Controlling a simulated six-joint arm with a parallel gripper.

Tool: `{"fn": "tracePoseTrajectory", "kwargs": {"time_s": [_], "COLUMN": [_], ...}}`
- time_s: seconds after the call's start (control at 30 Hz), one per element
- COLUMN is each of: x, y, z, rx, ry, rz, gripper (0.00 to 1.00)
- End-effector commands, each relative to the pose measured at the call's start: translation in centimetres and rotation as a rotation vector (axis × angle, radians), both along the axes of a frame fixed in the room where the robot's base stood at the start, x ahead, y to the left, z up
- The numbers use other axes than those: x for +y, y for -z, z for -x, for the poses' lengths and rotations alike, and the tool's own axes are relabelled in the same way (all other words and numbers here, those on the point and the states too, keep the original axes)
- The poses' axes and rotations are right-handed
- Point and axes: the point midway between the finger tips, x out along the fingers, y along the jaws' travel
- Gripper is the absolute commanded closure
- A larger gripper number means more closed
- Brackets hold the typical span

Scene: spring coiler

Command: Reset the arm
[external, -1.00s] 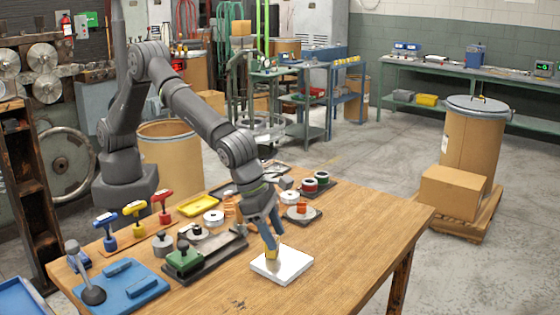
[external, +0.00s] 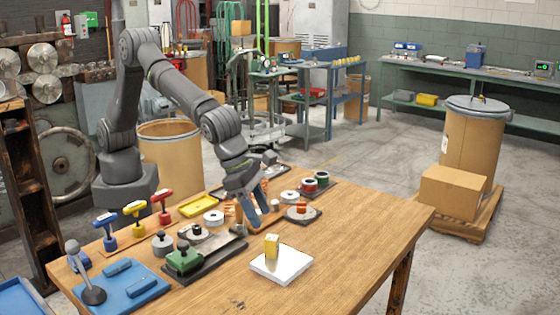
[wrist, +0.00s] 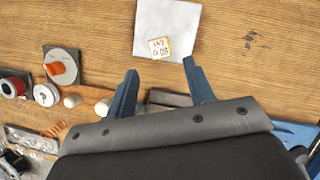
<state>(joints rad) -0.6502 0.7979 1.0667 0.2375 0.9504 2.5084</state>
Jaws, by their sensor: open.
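My gripper (external: 256,222) is open and empty above the wooden table, left of and behind a white square pad in the external view. Its two blue fingers also show spread apart in the wrist view (wrist: 158,92). A small yellow block (external: 272,246) stands on the white pad (external: 288,268), apart from the fingers. In the wrist view the block (wrist: 159,47) shows a light top with red and dark marks, and it lies on the pad (wrist: 168,18) beyond the fingertips.
A green-topped fixture (external: 184,257), a blue tray (external: 122,285) with a grey lever and red, yellow and blue T-handles stand at the left. A grey plate with an orange piece (external: 301,213) and several spools (external: 309,186) lie near my gripper. The table's right part is clear.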

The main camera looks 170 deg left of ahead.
Motion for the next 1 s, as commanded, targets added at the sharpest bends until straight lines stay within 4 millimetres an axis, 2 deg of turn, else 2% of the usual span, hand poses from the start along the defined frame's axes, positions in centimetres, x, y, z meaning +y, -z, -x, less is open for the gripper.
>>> {"fn": "tracePoseTrajectory", "kwargs": {"time_s": [0.47,0.7,1.0], "x": [3.4,3.3,-2.2], "y": [8.9,4.0,1.1], "z": [-1.4,-1.5,-2.5], "rx": [-0.002,-0.006,-0.005], "ry": [-0.001,0.001,0.003], "rz": [0.000,-0.005,-0.003], "gripper": [0.51,0.51,0.51]}}
